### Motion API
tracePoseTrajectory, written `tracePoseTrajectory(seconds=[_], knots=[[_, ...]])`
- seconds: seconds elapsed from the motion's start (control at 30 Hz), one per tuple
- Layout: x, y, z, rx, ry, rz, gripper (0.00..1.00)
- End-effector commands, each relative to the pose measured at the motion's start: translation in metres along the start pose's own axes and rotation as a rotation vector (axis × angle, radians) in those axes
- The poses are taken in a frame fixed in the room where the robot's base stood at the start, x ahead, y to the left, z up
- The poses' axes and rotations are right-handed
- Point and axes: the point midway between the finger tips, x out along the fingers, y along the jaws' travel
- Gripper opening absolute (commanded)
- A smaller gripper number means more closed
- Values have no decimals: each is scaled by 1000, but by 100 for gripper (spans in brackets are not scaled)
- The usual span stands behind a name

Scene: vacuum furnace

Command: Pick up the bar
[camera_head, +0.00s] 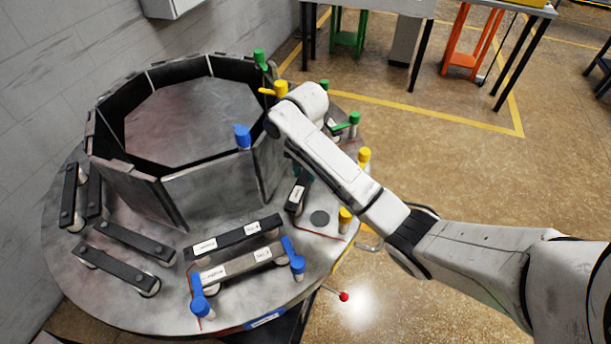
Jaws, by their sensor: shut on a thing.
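My arm reaches in from the right, and its end covers most of my gripper (299,173). Only a small part of the gripper shows below the white wrist, on the right side of the octagonal chamber. It is shut on a short-looking dark bar (297,196) with a white label. The bar's far part is hidden behind my arm, and I cannot tell whether it is off the round plate (225,300). Another dark labelled bar (237,237) lies in front of the chamber, and a grey labelled bar (242,262) lies nearer, between blue handles.
The octagonal chamber wall (215,190) stands on the plate. More dark bars (125,243) lie at the left. Blue handles (298,264), yellow handles (345,215) and green handles (354,118) stick up around the rim. Floor at the right is open; tables stand behind.

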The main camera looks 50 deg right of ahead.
Motion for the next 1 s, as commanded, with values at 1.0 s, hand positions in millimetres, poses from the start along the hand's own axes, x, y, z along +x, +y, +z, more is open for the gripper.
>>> tracePoseTrajectory(seconds=[1.0], knots=[[-73, -25, -13, 4, 1, 0, 0]])
